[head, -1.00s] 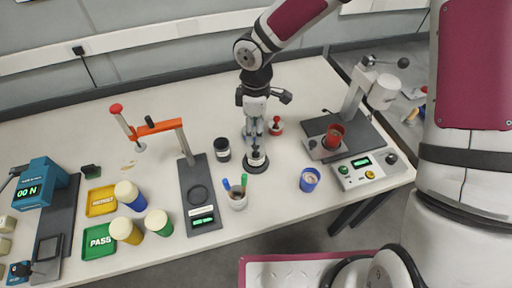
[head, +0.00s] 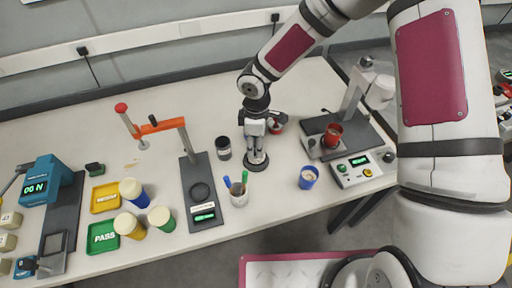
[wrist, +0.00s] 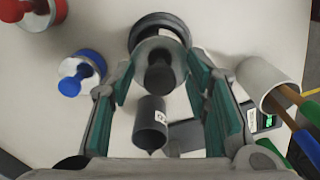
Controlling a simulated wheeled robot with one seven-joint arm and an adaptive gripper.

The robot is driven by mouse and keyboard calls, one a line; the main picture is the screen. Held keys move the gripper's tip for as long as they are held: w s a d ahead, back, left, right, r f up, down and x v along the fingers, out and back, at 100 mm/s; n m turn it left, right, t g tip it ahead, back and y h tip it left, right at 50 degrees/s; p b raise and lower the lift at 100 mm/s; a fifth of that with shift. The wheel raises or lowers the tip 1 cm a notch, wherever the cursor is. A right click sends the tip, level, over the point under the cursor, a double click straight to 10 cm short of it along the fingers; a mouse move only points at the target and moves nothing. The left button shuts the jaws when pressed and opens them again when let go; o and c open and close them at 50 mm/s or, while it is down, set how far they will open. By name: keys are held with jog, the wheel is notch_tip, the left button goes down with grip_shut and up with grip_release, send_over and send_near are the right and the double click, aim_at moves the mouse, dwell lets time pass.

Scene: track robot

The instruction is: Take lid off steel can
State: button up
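A steel can with a grey lid and a dark knob (wrist: 160,75) stands upright in a round black base (wrist: 157,22). The lid appears to be on the can. In the head view the black base (head: 256,167) is near the middle of the table, and my gripper mostly hides the can. My gripper (wrist: 161,72) points down over the can, its fingers open on either side of the lid's knob, with gaps to the knob. In the head view my gripper (head: 256,155) reaches down to the can's top.
A dark jar (head: 223,148) stands left of the can, and a pen cup (head: 239,195) in front. A blue-knobbed can (wrist: 75,78) and a red-knobbed can (wrist: 40,10) are close by.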

grip_shut()
jog(key=shift+r, duration=0.15)
